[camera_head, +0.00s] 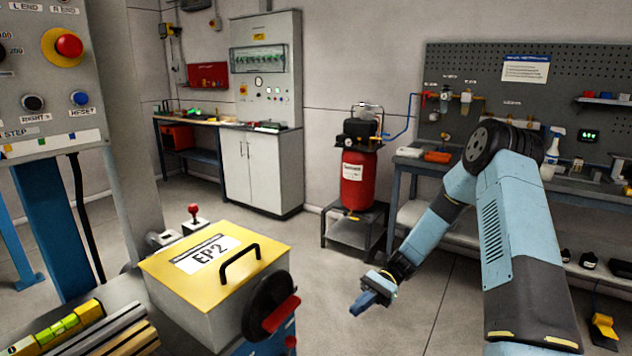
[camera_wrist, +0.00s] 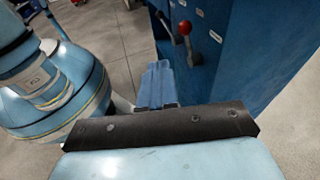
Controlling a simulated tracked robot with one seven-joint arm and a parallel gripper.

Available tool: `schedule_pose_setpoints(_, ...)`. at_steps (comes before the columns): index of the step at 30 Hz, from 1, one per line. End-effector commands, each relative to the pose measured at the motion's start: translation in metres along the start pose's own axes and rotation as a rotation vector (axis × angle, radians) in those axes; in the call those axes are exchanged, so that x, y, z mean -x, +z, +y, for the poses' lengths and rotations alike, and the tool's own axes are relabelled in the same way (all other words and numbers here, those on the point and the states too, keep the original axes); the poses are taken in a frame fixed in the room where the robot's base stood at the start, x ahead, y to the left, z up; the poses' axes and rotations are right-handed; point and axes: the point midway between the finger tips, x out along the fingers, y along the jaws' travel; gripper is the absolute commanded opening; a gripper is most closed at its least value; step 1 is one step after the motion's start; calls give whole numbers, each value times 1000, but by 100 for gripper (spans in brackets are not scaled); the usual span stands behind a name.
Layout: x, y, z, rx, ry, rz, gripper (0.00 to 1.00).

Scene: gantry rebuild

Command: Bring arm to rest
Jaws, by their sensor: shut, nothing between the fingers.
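My gripper (camera_head: 371,301) is at the end of my light blue arm, right of centre in the head view. It hangs over the open floor, apart from the yellow-topped EP2 box (camera_head: 170,262). Its blue fingers are together with nothing between them. In the wrist view my gripper (camera_wrist: 158,70) points away from the camera, beside a blue cabinet side (camera_wrist: 240,60). A lever with a red knob (camera_wrist: 185,28) is on that cabinet, close to the fingers; I cannot tell the exact gap.
A control panel (camera_head: 45,75) with a red button stands at the left. A red compressor (camera_head: 356,180) sits on a low stand at the back. A workbench (camera_head: 425,165) with a pegboard runs along the right. Floor (camera_head: 415,310) around my gripper is clear.

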Motion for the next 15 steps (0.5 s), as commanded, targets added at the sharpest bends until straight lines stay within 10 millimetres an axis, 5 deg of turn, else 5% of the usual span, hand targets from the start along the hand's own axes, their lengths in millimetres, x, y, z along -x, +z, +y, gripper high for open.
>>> schedule_pose_setpoints(15,21,91,31,172,137,411,0)
